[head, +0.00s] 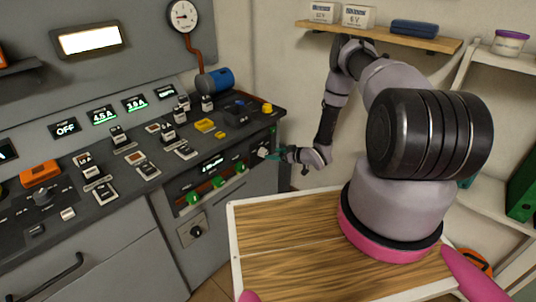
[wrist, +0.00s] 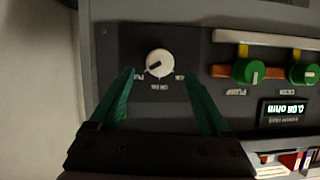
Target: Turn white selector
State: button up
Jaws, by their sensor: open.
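The white selector (wrist: 159,63) is a round white knob with a dark pointer mark on a dark panel plate. The wrist view shows it upside down, with small labels around it, too small to read surely. In the head view the selector (head: 263,152) is at the right end of the console's front panel. My gripper (wrist: 159,74) is open, its green fingers spread on either side of the knob with a gap at each side. In the head view my gripper (head: 276,154) is close in front of the panel there. I cannot tell how far the fingertips reach along the knob.
Green knobs (wrist: 249,71) and a lit display (wrist: 290,112) lie beside the selector on the panel. Switches and yellow blocks (head: 205,125) cover the console top. A wall shelf (head: 400,39) with boxes hangs above the arm. A pale wall is beside the console.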

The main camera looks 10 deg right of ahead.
aim_at(266, 153)
jog(key=shift+x, duration=2.6)
grip_shut()
